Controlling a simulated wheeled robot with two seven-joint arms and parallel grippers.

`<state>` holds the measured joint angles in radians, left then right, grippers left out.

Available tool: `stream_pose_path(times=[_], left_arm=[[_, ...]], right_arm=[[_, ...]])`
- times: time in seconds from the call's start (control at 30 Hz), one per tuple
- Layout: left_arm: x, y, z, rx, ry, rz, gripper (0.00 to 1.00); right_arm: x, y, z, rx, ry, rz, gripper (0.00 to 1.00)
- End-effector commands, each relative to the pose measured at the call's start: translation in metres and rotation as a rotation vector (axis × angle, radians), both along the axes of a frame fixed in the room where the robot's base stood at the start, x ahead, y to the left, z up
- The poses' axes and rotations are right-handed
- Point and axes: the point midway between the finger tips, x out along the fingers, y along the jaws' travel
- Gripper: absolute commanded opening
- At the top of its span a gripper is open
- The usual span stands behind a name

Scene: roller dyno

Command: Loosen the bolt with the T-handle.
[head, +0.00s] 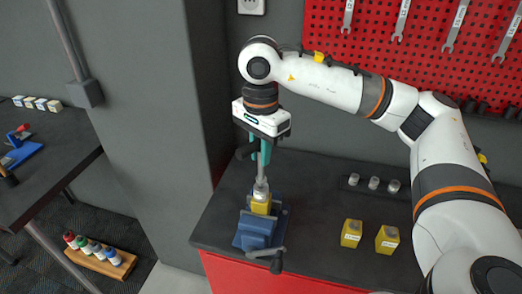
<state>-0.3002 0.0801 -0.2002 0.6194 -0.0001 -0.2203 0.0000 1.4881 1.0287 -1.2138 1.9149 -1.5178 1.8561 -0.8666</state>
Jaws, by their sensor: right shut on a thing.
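My right gripper (262,150) points straight down at the end of my right arm and is shut on the T-handle (261,187). The dark crossbar of the T-handle sticks out to the left of the fingers. Its pale shaft stands upright below them, with its lower end on top of a yellow block (261,207). The bolt is hidden under the lower end of the T-handle. The yellow block sits in a blue vise (256,232) on the dark workbench. My left gripper is not in view.
Two more yellow blocks (351,233) (387,239) stand on the workbench (325,215) to the right. Several grey sockets (374,183) stand behind them. The vise's crank (272,256) juts out at the front. A red pegboard with wrenches (400,20) hangs behind.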

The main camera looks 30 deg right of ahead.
Motion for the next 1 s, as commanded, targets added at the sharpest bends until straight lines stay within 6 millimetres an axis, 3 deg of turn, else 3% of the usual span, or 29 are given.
stream_pose_path(times=[1.0], left_arm=[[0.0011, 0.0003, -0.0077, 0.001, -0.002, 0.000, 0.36]], right_arm=[[-0.0002, 0.0000, -0.0036, 0.000, -0.001, 0.000, 0.00]])
